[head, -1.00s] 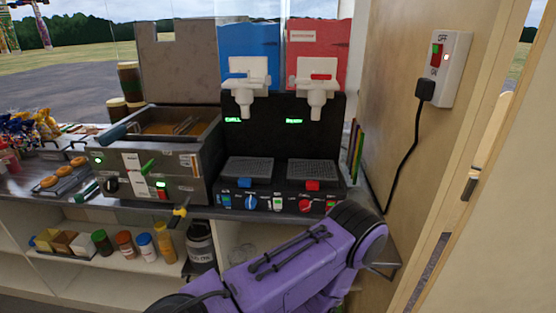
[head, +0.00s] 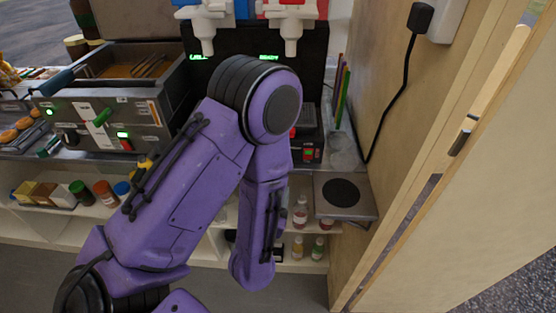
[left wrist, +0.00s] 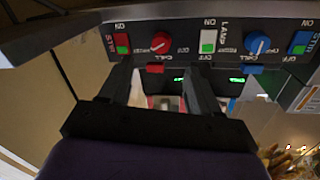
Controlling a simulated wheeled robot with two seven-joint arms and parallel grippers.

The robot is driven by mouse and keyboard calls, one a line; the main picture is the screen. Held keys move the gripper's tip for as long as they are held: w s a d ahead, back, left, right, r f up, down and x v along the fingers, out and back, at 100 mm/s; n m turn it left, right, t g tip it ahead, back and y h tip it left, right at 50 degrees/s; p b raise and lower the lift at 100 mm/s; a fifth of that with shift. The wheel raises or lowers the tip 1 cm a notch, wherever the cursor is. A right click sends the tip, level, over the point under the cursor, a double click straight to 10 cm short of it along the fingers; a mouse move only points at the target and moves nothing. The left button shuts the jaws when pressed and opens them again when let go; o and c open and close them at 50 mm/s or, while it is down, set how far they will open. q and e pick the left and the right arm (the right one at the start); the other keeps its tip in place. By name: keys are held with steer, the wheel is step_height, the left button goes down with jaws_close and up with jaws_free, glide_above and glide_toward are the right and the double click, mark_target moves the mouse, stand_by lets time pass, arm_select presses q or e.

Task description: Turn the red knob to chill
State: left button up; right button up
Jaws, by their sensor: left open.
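The red knob (left wrist: 160,43) shows in the left wrist view on the dark front panel of the drink machine (left wrist: 180,30), which appears upside down there. A CHILL label sits close to the knob; its exact pointing is too small to tell. My left gripper (left wrist: 157,76) is open, its two fingers apart and reaching toward the panel. The knob lies between the line of the fingers, ahead of the tips; I see no contact. In the head view my purple left arm hides the knob and the gripper. My right gripper is not in view.
A blue knob (left wrist: 258,45), a lamp switch (left wrist: 208,41) and a red-green stir switch (left wrist: 121,43) flank the red knob. A red tab (left wrist: 155,68) lies close to the fingers. In the head view a fryer (head: 110,105) stands left and a wooden wall (head: 385,110) right.

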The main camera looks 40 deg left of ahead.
arm_select(q)
steer(key=b+x, duration=0.4)
steer(key=x, duration=0.6)
steer(key=shift+w+a+r, duration=0.25)
steer(key=shift+w+r, duration=0.05)
steer(key=shift+r, duration=0.1)
steer(key=c, duration=1)
